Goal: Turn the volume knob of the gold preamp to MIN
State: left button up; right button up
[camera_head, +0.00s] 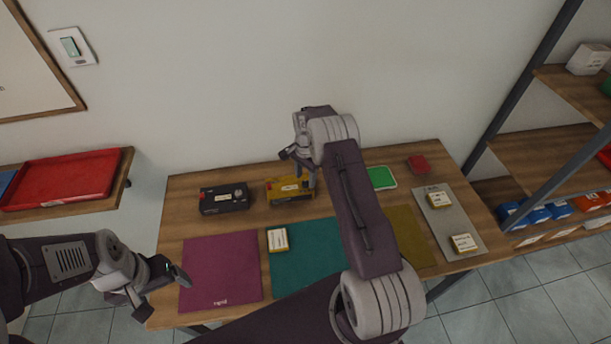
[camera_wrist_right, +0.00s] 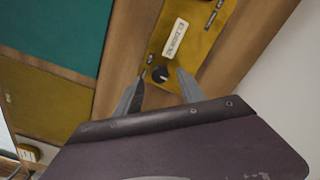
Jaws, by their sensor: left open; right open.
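The gold preamp (camera_head: 281,193) stands at the back of the wooden table, a white label on it. It also shows in the right wrist view (camera_wrist_right: 203,43), with its round dark volume knob (camera_wrist_right: 160,74) near the end closest to my gripper. My right gripper (camera_head: 299,164) is over the preamp's right part. In the wrist view its open fingers (camera_wrist_right: 158,84) lie on either side of the knob; I cannot tell whether they touch it. The knob's pointer is too small to read. My left gripper (camera_head: 163,289) is open and empty at the table's front left corner.
A black device (camera_head: 224,199) stands just left of the preamp. A purple mat (camera_head: 221,270), a teal mat (camera_head: 300,262) and an olive mat (camera_head: 408,232) lie in front. A green-edged item (camera_head: 382,178) and a red box (camera_head: 419,164) are to the right. The wall is close behind.

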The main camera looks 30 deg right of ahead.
jog(key=shift+f, duration=0.95)
grip_shut()
